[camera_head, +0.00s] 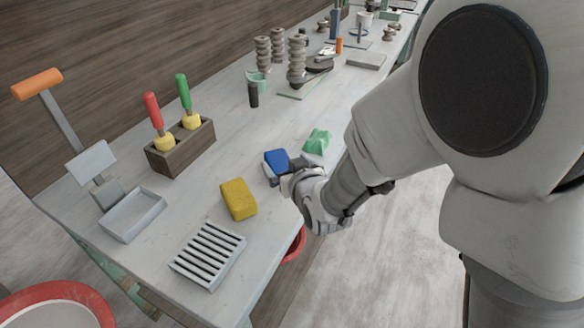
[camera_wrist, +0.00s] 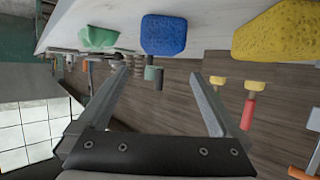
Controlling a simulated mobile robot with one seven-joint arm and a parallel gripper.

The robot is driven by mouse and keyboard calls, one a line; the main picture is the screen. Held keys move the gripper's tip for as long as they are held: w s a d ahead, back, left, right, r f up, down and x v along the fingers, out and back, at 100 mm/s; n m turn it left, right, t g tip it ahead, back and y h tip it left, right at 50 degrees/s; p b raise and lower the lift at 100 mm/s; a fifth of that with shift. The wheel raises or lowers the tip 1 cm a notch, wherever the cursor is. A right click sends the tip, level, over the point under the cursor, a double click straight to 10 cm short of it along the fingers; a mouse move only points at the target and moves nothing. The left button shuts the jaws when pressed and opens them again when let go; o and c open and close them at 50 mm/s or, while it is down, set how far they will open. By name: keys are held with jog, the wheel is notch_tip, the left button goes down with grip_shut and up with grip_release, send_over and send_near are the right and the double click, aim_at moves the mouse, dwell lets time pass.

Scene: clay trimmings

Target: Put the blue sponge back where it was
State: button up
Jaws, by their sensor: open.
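The blue sponge (camera_head: 277,158) lies on the pale worktop, between a yellow sponge (camera_head: 239,200) and a crumpled green thing (camera_head: 316,141). In the wrist view the blue sponge (camera_wrist: 163,35) shows whole, ahead of the jaws. My gripper (camera_head: 284,172) is right at the near side of the blue sponge, low over the worktop, and hides part of it in the head view. In the wrist view my gripper (camera_wrist: 157,77) is open, with nothing between its fingers. I cannot tell whether a fingertip touches the sponge.
A slatted grey rack (camera_head: 208,253) and a shallow grey tray (camera_head: 132,215) stand at the worktop's near left end. A wooden box (camera_head: 180,146) holds red- and green-handled tools. Clay-coloured coils (camera_head: 297,58) stand farther back. A red bucket (camera_head: 295,245) is below the front edge.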

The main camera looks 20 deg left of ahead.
jog(key=shift+v, duration=2.3)
jog(key=d+r+m+g+h, duration=0.1)
jog(key=d+r+m+h, duration=0.2)
jog(key=d, duration=0.6)
jog(key=d+r+m+h, duration=0.15)
jog(key=d+r, duration=0.25)
jog(key=d, duration=0.5)
jog(key=s+d+r+m+g+h, duration=0.1)
jog(key=s+d+g+h, duration=0.1)
jog(key=s+d, duration=0.5)
jog(key=s+d+r+m+g+h, duration=0.1)
jog(key=s+d+r+m+h, duration=0.1)
jog(key=s+d, duration=0.5)
jog(key=shift+s+d+r+g, duration=0.35)
jog(key=shift+s+d+g, duration=0.05)
jog(key=shift+m, duration=0.25)
notch_tip(320, 180, up, 11)
jog(key=p, duration=1.1)
jog(key=shift+p, duration=0.3)
jog(key=shift+r, duration=0.15)
